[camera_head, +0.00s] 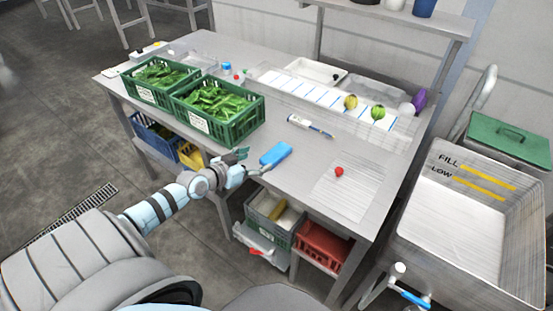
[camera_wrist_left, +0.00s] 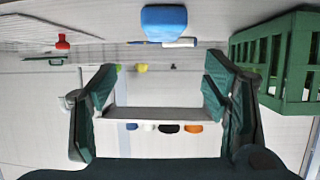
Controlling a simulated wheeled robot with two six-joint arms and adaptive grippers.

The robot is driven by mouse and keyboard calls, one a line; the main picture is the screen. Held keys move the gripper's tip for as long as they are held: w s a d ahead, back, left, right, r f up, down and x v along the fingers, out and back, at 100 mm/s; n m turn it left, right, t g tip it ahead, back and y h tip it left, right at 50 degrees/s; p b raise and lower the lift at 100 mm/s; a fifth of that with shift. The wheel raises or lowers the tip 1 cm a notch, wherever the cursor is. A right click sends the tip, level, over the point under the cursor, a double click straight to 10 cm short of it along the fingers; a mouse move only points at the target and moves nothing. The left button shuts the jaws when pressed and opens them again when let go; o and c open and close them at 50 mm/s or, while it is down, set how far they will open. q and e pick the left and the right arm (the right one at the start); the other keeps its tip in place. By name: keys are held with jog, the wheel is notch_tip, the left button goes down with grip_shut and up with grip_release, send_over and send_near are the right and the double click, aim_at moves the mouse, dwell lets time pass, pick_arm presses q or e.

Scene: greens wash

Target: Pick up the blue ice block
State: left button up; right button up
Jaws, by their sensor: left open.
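The blue ice block (camera_head: 276,154) lies on the grey table near its front edge, just right of my left gripper (camera_head: 241,163) in the head view. In the left wrist view the blue ice block (camera_wrist_left: 164,22) is at the top centre, beyond the fingertips and not between them. My left gripper (camera_wrist_left: 158,92) is open there, its two dark green fingers wide apart and empty. My right gripper is not in view.
Two green crates of leaves stand left of the ice block; the nearer crate (camera_head: 240,122) is close to my left gripper. Bins (camera_head: 320,247) sit on the shelf below.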

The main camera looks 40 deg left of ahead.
aim_at(275, 153)
pick_arm(q)
jog(key=b+x, duration=0.1)
jog(key=x, duration=0.2)
jog(key=b+x, duration=0.1)
jog(key=x, duration=0.2)
jog(key=f+b+x, duration=0.1)
jog(key=x, duration=0.3)
jog(key=shift+s+a, duration=0.2)
jog(key=shift+a, duration=0.05)
jog(key=shift+w+f, duration=0.1)
jog(key=shift+w, duration=0.35)
jog(key=c, duration=1.3)
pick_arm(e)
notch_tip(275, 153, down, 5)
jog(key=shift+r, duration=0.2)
